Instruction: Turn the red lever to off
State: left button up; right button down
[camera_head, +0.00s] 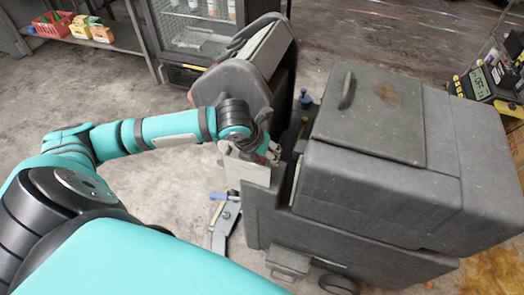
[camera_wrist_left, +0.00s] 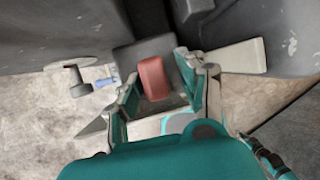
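The red lever (camera_wrist_left: 154,78) shows in the left wrist view as a short red block on a grey mount. A narrow gap shows on the right side. My right gripper is in neither view.
A large grey machine (camera_head: 400,185) with a lidded top stands on the right. Its grey upright part (camera_head: 240,80) rises behind my left gripper. A blue-handled metal part (camera_head: 222,197) is low beside it. A glass-door cabinet (camera_head: 195,30) and shelf (camera_head: 110,38) stand behind. Concrete floor on the left is clear.

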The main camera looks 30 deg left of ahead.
pick_arm(q)
jog(key=shift+o, duration=0.3)
jog(key=shift+d, duration=0.1)
jog(key=shift+s+a+r, duration=0.15)
jog(key=shift+a+r, duration=0.05)
jog(key=shift+r, duration=0.3)
jog(key=d+v, duration=0.1)
jog(key=v, duration=1)
jog(key=shift+a, duration=0.3)
